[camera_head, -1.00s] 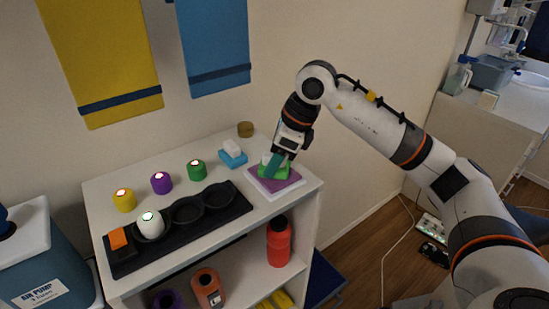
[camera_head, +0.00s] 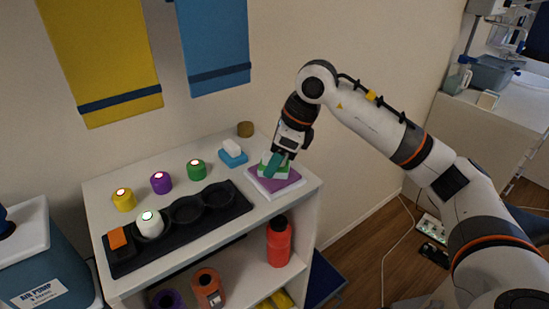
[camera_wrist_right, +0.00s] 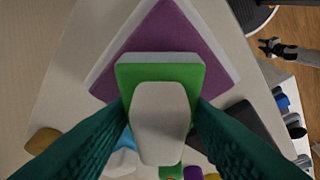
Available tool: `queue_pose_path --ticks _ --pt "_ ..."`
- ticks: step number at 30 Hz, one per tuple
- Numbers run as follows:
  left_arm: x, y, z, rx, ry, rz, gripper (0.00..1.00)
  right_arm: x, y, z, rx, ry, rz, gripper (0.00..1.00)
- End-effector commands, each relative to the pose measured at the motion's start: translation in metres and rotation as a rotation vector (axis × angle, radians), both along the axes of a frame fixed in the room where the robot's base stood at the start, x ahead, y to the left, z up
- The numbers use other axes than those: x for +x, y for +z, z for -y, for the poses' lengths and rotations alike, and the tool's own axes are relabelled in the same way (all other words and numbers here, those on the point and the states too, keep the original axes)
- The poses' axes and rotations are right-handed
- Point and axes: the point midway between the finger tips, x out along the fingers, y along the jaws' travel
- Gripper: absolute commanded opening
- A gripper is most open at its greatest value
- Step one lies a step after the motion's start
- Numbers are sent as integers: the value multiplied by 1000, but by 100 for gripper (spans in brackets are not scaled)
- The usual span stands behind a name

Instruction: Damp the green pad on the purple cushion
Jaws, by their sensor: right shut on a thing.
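The green pad (camera_wrist_right: 160,74) has a pale edge and a whitish grip block (camera_wrist_right: 160,125) on top. My right gripper (camera_wrist_right: 160,108) is shut on that block, with one teal finger on each side. The pad is over the purple cushion (camera_wrist_right: 172,32), which also shows in the head view (camera_head: 277,187) at the right end of the cabinet top. The cushion lies on a white base. Whether the pad touches the cushion is hard to tell. My left gripper is not in view.
A blue pad with a white block (camera_head: 232,154) lies left of the cushion. A black tray (camera_head: 178,232) with round wells stands in front, holding a white lit piece and an orange block. Yellow, purple and green lit pieces stand behind it.

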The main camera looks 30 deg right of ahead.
Motion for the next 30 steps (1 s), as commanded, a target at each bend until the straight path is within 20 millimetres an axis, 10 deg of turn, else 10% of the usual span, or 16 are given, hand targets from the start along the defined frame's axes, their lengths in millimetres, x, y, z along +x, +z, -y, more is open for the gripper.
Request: queue_pose_path --ticks 30 --pt "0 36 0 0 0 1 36 0 53 0 0 1 -3 26"
